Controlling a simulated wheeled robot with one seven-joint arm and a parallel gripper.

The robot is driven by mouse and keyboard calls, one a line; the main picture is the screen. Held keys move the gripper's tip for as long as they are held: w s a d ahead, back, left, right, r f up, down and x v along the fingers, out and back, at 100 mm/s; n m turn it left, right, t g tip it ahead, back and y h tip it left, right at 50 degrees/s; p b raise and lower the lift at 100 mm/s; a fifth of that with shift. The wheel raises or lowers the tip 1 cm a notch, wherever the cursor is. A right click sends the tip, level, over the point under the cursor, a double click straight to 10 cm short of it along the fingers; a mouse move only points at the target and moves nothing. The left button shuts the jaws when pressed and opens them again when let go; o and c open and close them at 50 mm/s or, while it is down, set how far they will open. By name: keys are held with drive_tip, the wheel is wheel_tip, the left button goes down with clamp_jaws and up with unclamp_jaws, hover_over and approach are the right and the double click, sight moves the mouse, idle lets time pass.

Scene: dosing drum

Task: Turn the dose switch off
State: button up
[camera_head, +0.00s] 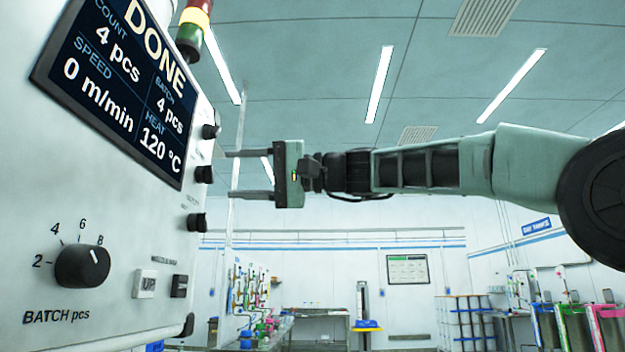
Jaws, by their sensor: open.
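A white machine panel (110,215) fills the left side. Several small black knobs or switches stick out along its right edge: an upper one (210,131), a middle one (203,174) and a lower one (196,222). Their labels are too small to read, so I cannot tell which is the dose switch or how it is set. My gripper (222,174) is open, with its two fingers pointing left at the panel. The middle knob lies level with the gap between the fingers. I see nothing held, and cannot tell whether the fingertips touch the panel.
A tilted display (125,85) reads DONE, 4 pcs and 120 °C. A BATCH pcs dial (82,266) and an UP button (145,284) are lower on the panel. A signal lamp (194,25) stands above.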

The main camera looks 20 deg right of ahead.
drive_tip(key=b+v, duration=0.2)
drive_tip(key=v, duration=1.1)
drive_tip(key=w+a+f+m+g+h, duration=0.15)
drive_tip(key=a+f, duration=0.25)
drive_tip(key=f, duration=0.6)
drive_tip(key=a+f+m+g+h, duration=0.1)
drive_tip(key=a+f+h, duration=0.25)
drive_tip(key=f, duration=0.55)
drive_tip(key=s+a+f+n+g+h, duration=0.1)
drive_tip(key=s+a+f+h, duration=0.15)
drive_tip(key=f, duration=0.65)
drive_tip(key=s+a+f+g+h, duration=0.1)
drive_tip(key=s+f, duration=0.3)
drive_tip(key=f, duration=0.4)
drive_tip(key=s+d+f+n+g+h, duration=0.1)
drive_tip(key=s+d+f+n+h, duration=0.25)
drive_tip(key=s+f, duration=0.7)
drive_tip(key=s+d+f+n+g+h, duration=0.1)
drive_tip(key=s+d+f+n+h, duration=0.25)
drive_tip(key=s+f, duration=0.7)
wheel_tip(320, 180, up, 10)
drive_tip(key=w+d+p, duration=0.1)
drive_tip(key=w+p, duration=0.1)
drive_tip(key=p, duration=1)
drive_tip(key=shift+f+h, duration=0.2)
drive_tip(key=shift+h, duration=0.25)
